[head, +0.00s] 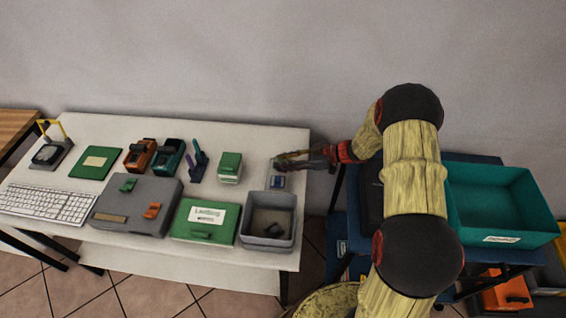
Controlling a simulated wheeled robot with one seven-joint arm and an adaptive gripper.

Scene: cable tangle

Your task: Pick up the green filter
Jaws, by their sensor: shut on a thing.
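My gripper (281,161) is at the right end of the white table, reaching in from the right. Its fingers are shut on a small grey-green thing (274,165) at the fingertips. This may be the green filter, but it is too small and partly covered to be sure. A small grey piece with a blue label (278,183) lies just below the fingertips; I cannot tell whether the two are joined. A green block with a white lower part (230,167) stands to the left, apart from my gripper.
A grey open bin (293,213) with dark things inside stands in front of my gripper. Left of it are a green labelled box (206,212), a grey case (112,213) and a keyboard (50,203). A teal open crate (495,226) stands at the right, beyond my arm.

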